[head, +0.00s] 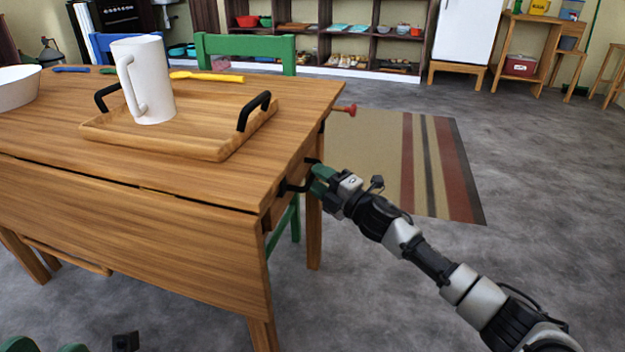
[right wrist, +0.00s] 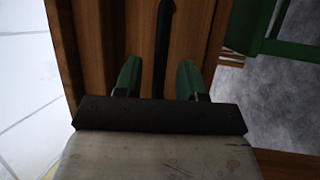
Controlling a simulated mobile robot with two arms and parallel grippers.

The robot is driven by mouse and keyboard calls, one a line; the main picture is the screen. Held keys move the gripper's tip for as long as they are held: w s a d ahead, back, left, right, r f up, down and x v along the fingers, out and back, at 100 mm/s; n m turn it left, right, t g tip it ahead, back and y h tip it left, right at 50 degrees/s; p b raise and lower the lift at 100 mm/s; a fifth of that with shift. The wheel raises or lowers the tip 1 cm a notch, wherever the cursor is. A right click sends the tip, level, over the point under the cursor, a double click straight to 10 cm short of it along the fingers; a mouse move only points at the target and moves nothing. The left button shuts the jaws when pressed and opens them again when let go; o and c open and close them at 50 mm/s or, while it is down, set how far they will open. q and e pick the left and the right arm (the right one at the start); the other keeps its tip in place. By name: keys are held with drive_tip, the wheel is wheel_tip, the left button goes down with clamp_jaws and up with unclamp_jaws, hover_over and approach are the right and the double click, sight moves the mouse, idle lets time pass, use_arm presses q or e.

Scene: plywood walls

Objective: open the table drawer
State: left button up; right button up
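The wooden table (head: 215,185) fills the left of the head view. Its drawer front (head: 297,174) is in the table's right end and looks flush with it. A black drawer handle (head: 292,187) sticks out there; it also shows as a dark bar in the right wrist view (right wrist: 163,45). My right gripper (head: 318,180) is at this handle. In the right wrist view its two green fingers (right wrist: 158,80) stand apart, one on each side of the bar, with gaps to it. My left gripper (head: 46,346) shows only as two separated green tips at the bottom left edge.
A wooden tray (head: 190,148) with black handles holds a white mug (head: 143,80) on the table. A red knob (head: 347,110) sticks out at the table's far right side. A striped rug (head: 430,165) lies beyond.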

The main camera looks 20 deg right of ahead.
drive_tip(key=shift+x, duration=1.1)
clamp_jaws()
